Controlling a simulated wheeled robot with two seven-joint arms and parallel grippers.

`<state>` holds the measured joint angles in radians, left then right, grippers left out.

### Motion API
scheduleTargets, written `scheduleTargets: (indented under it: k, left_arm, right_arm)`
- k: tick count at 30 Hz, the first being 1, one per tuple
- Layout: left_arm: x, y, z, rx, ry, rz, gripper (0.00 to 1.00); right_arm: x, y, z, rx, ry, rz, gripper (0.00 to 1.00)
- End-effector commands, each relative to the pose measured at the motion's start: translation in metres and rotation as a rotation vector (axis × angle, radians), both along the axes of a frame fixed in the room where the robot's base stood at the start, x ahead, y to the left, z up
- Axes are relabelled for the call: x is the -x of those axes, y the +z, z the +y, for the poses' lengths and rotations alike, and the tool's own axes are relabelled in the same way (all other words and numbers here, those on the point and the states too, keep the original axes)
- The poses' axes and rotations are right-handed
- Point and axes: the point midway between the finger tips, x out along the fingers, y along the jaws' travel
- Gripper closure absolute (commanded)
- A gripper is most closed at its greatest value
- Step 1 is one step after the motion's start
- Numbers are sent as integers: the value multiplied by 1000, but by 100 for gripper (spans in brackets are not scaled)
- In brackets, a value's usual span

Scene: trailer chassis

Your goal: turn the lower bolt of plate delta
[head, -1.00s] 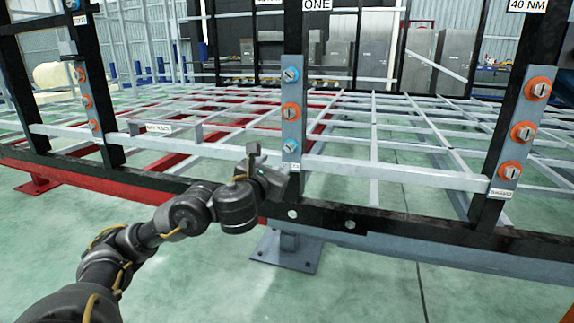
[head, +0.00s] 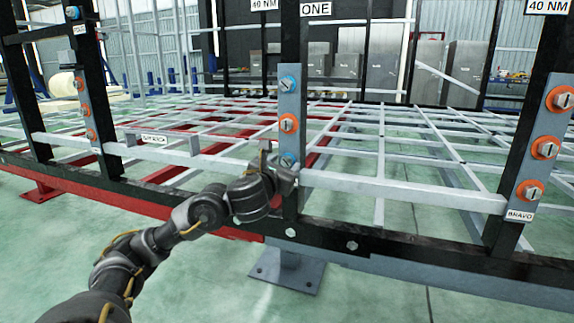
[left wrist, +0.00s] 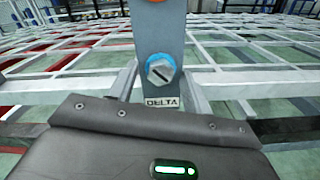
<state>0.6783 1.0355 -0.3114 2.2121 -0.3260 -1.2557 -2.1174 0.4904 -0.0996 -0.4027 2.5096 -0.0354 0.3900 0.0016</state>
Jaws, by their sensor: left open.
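Plate delta (head: 289,106) is the grey upright plate on the middle black post. Its lower bolt (head: 288,160) is a slotted head in a blue ring, partly behind my gripper in the head view. In the left wrist view the lower bolt (left wrist: 160,70) shows clearly, its slot slightly slanted, above an upside-down DELTA label (left wrist: 164,104). My left gripper (head: 277,163) is in front of the plate's lower end. My right gripper is out of view.
Plate delta also has an orange-ringed middle bolt (head: 288,124) and a blue-ringed top bolt (head: 288,84). Plate bravo (head: 535,165) with orange-ringed bolts stands at right. A pale rail (head: 400,190) crosses beside the gripper; a black beam (head: 400,245) runs below.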

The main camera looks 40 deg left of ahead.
Motion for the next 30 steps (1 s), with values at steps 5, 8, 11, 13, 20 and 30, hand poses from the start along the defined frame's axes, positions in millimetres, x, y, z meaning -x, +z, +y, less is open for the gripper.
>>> scheduleTargets:
  k: [5, 8, 11, 13, 20, 30]
  left_arm:
    - [0, 0, 0, 0, 0, 0, 51]
    - [0, 0, 0, 0, -1, 0, 60]
    - [0, 0, 0, 0, -1, 0, 73]
    - [0, 0, 0, 0, -1, 0, 82]
    - [0, 0, 0, 3, 0, -1, 96]
    - [0, 0, 0, 119, 0, -42, 96]
  right_arm:
    - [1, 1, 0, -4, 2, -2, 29]
    - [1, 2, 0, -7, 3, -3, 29]
    - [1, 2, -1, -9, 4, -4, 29]
    - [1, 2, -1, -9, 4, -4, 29]
    - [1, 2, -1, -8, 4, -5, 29]
    - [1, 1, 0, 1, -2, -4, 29]
